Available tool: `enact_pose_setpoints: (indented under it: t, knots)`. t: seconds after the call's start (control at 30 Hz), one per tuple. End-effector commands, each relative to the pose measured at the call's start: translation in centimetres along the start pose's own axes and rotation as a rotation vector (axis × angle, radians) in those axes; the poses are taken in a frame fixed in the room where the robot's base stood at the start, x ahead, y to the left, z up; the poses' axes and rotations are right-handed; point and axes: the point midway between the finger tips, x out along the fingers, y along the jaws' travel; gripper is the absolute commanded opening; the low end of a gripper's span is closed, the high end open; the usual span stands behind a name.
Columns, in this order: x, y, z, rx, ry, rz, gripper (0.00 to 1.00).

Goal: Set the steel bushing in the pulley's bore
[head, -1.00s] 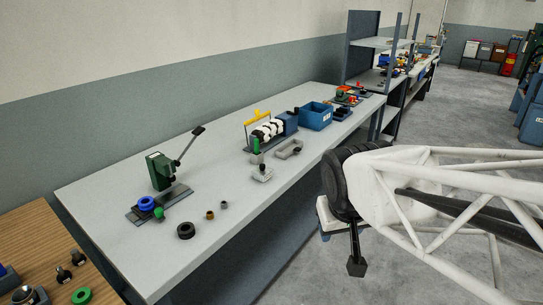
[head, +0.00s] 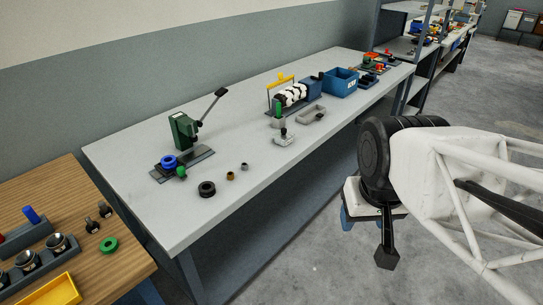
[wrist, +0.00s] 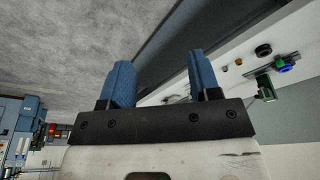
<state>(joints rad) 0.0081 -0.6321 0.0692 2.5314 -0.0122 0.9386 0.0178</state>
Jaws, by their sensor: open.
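A small grey ring (head: 245,167), which looks like the steel bushing, stands on the grey bench in the head view; it also shows in the wrist view (wrist: 225,69). A brown ring (head: 231,176) stands beside it. A larger black ring (head: 207,189) lies nearer the front edge, and a blue ring (head: 169,161) sits on the base of a green lever press (head: 184,130). I cannot tell which of these two is the pulley. My gripper, with blue fingers (wrist: 160,58), is open and empty, off the bench's front side and well apart from these rings.
The grey bench (head: 128,166) has free room around the rings. Further along are a metal tray (head: 311,117), a black-and-white roll (head: 292,95) and a blue bin (head: 341,84). A wooden table (head: 52,190) with a yellow tray (head: 52,290) stands at the left.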

Motion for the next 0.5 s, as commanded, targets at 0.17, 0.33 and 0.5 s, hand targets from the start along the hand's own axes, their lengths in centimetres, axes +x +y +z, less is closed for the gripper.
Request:
enact_pose_setpoints:
  t: [0.17,0.33,0.5]
  knots:
    - [0.4,0.3,-1.4,-0.007,0.025,0.018,0.57]
    - [1.5,0.8,-4.6,-0.025,0.086,0.055,0.57]
    - [3.1,1.4,-9.4,-0.064,0.181,0.099,0.57]
